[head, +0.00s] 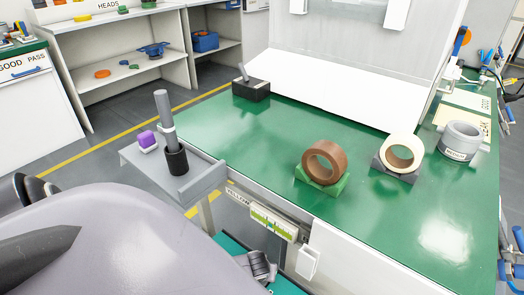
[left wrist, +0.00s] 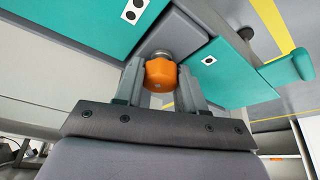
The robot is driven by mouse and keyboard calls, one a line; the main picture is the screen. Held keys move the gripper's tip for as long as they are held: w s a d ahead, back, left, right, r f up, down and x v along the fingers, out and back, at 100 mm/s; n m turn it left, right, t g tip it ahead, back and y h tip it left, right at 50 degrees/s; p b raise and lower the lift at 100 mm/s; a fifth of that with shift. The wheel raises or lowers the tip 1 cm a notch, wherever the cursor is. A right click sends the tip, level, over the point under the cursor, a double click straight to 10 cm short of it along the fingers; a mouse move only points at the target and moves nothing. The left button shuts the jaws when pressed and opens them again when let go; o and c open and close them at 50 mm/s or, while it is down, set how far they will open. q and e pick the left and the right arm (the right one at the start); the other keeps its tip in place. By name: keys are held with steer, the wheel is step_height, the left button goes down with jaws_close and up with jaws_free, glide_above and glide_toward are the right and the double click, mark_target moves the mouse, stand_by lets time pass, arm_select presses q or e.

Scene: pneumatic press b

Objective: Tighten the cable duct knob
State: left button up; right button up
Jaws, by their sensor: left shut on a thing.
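The orange knob (left wrist: 160,73) is in the middle of the left wrist view, with a round grey metal piece just behind it. It is on a grey strip (left wrist: 190,38) between teal panels. I take it for the cable duct knob. My left gripper (left wrist: 160,82) has one finger on each side of the knob and is shut on it. The head view does not clearly show the knob.
Teal panels (left wrist: 85,25) flank the strip in the left wrist view. In the head view, a green-topped bench (head: 270,150) holds a brown tape roll (head: 323,162), a cream roll (head: 402,152) and a grey ring (head: 461,140). A small grey shelf (head: 190,185) juts out at its left.

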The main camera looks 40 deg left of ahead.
arm_select(q)
steer(key=m, duration=0.1)
steer(key=m+h, duration=0.1)
steer(key=shift+s+m+p, duration=0.25)
steer(key=shift+m+p, duration=0.15)
steer(key=shift+f+m+h, duration=0.1)
steer(key=shift+m+h, duration=0.3)
steer(key=shift+m, duration=0.5)
steer(key=m+h+b, duration=0.1)
steer(key=m, duration=0.1)
steer(key=shift+a+f+m, duration=0.1)
steer(key=shift+m, duration=0.2)
steer(key=shift+m+h+b, duration=0.3)
steer(key=shift+m+b, duration=0.2)
steer(key=shift+m, duration=0.4)
steer(key=shift+m+h+b, duration=0.3)
steer(key=shift+m+b, duration=0.05)
steer(key=shift+m, duration=0.25)
arm_select(e)
steer(key=shift+w+a+r, duration=0.25)
steer(key=shift+w+a, duration=0.3)
steer(key=shift+a, duration=0.05)
